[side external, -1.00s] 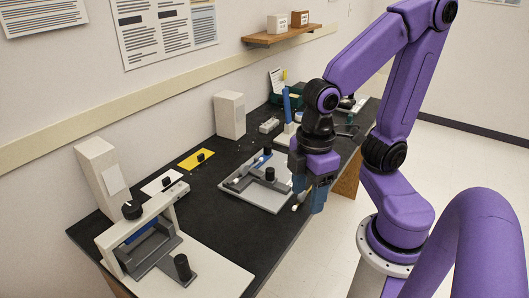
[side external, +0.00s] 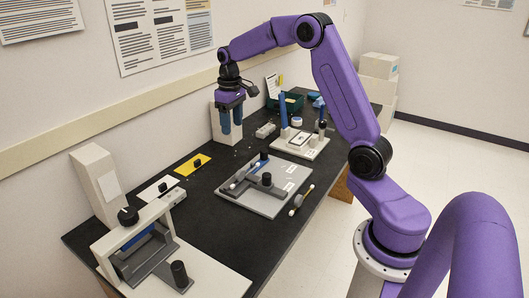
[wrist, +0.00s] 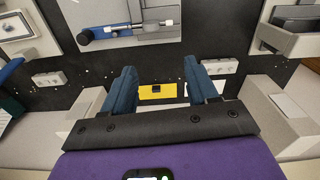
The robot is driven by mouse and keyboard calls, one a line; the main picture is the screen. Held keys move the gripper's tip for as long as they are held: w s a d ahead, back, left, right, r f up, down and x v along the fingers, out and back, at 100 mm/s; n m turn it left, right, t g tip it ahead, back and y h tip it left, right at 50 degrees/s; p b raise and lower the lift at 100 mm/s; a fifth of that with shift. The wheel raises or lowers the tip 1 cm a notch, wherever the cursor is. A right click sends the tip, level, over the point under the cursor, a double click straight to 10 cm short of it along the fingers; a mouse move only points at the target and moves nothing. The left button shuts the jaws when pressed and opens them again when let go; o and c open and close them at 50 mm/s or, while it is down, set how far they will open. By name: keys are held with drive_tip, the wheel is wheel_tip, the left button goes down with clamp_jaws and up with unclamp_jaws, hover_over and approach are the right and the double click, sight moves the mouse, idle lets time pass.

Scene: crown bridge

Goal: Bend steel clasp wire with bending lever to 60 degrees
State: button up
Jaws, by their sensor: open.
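The bending jig is a light grey plate (side external: 250,203) with grey bars and a black knob (side external: 266,179) on the bench. My gripper (side external: 231,128) is open and empty, raised near the wall beyond the jig. In the wrist view its blue fingers (wrist: 163,85) are apart over the bench.
A grey fixture (side external: 145,258) stands at front left. A white box (side external: 218,128) is close to my gripper. A tool stand (side external: 301,145) is behind the jig. The bench's front middle is clear.

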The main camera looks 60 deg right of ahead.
drive_tip(key=w+d+f+m, duration=0.2)
drive_tip(key=d, duration=0.7)
drive_tip(key=m, duration=0.2)
hover_over(265, 150)
wheel_tip(265, 150, down, 2)
wheel_tip(265, 150, down, 17)
drive_tip(key=shift+f, duration=0.1)
clamp_jaws()
